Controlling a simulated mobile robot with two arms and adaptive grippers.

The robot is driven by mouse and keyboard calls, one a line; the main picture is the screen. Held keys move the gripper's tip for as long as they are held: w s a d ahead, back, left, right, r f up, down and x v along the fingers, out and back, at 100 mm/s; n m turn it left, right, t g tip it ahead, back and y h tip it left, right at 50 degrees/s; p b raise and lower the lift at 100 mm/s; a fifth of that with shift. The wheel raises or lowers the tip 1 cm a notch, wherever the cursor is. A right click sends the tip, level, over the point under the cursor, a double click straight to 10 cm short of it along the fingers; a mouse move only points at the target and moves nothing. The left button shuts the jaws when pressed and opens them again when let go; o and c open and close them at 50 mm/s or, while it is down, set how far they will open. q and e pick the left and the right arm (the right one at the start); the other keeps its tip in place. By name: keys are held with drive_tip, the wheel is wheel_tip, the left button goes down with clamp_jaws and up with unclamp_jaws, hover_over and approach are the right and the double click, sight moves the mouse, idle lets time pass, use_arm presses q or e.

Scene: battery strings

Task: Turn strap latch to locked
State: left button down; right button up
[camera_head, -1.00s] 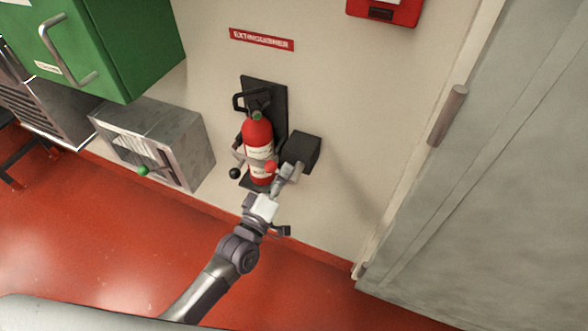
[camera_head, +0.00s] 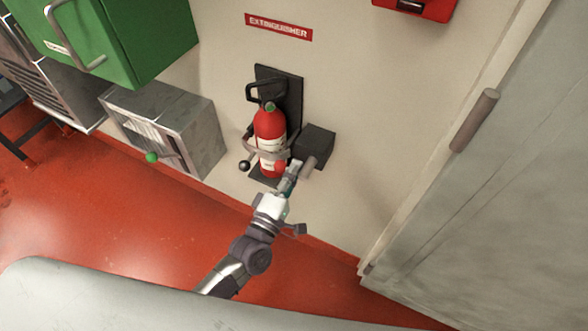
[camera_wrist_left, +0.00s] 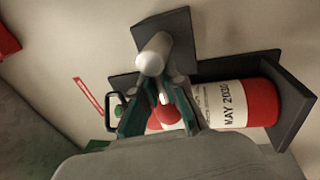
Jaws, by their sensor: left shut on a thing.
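My right gripper is not in view.
A black ball (camera_head: 244,166) is left of the extinguisher. A metal box (camera_head: 195,110) with a green-knobbed lever (camera_head: 152,157) and a green cabinet (camera_head: 140,40) are at left. A grey door (camera_head: 510,190) is at right. The red floor (camera_head: 110,225) in front is clear.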

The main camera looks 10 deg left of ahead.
use_arm(q)
drive_tip(key=shift+s+d+f, duration=0.15)
drive_tip(key=shift+d+f, duration=0.05)
drive_tip(key=shift+f, duration=0.1)
drive_tip(key=c, duration=1.3)
unclamp_jaws()
drive_tip(key=shift+c, duration=0.2)
drive_tip(key=shift+o, duration=0.6)
drive_tip(key=shift+r, duration=0.2)
drive_tip(key=v, duration=1.2)
drive_tip(key=shift+f, duration=0.1)
